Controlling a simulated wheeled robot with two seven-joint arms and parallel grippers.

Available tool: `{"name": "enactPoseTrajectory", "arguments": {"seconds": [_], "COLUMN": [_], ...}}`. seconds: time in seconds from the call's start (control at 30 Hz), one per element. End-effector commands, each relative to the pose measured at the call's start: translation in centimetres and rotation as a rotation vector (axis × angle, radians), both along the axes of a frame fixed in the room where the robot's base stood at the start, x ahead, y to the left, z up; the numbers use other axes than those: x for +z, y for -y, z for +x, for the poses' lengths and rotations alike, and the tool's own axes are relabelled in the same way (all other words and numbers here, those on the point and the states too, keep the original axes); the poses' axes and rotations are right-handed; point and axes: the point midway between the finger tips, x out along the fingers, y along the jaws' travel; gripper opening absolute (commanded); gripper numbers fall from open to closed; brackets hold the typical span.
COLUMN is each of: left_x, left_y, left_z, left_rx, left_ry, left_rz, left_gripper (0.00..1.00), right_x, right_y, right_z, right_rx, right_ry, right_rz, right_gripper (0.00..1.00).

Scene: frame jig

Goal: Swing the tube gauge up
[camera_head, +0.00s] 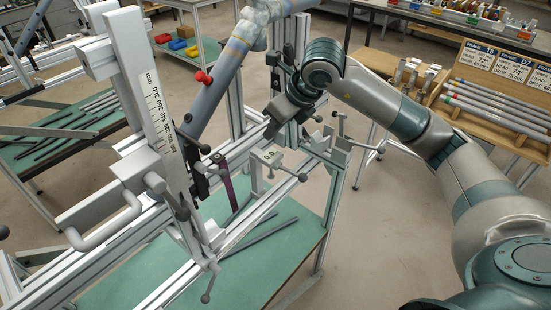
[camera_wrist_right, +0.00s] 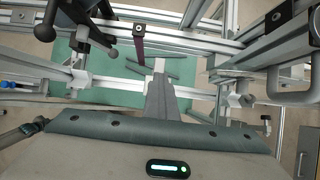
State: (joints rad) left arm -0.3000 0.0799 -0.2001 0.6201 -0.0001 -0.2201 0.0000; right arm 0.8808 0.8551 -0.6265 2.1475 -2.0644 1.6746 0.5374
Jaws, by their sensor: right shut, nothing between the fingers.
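A maroon flat bar (camera_head: 226,185), which looks like the tube gauge, hangs down from a dark mount on the jig rail in the head view. In the right wrist view the maroon bar (camera_wrist_right: 139,48) shows beyond and a little left of my fingertips. My right gripper (camera_head: 270,130) is above and to the right of the bar in the head view, apart from it. In the right wrist view my right gripper (camera_wrist_right: 158,68) is shut and empty, its fingers pointing up the picture. My left gripper is not in view.
A grey-blue frame tube (camera_head: 215,92) slants across the jig. A white upright scale (camera_head: 155,110) and a bent handle (camera_head: 105,232) stand left. Clamps and a small block marked 0.0 (camera_head: 268,157) sit near my right gripper. A green lower shelf (camera_head: 285,255) holds dark rods.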

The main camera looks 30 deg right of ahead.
Motion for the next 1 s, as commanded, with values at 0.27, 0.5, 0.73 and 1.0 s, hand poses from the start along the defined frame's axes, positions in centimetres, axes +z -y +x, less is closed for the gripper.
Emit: {"name": "enactPoseTrajectory", "arguments": {"seconds": [0.27, 0.5, 0.73, 1.0], "left_x": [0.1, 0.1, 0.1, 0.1], "left_y": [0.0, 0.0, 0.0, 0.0], "left_z": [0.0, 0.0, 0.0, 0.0], "left_rx": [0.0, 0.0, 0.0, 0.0], "left_ry": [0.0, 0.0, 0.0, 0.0], "left_rz": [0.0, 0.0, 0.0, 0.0], "left_gripper": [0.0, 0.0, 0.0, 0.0], "right_x": [0.7, 0.8, 0.8, 1.1], "right_y": [-0.5, -0.6, -0.6, -1.1], "right_z": [1.2, 1.3, 1.4, 2.5], "right_rx": [0.001, 0.001, 0.001, 0.0], "right_ry": [0.001, 0.0, 0.0, 0.0], "right_rz": [0.001, 0.0, 0.0, 0.001], "right_gripper": [0.0, 0.0, 0.0, 0.0]}}
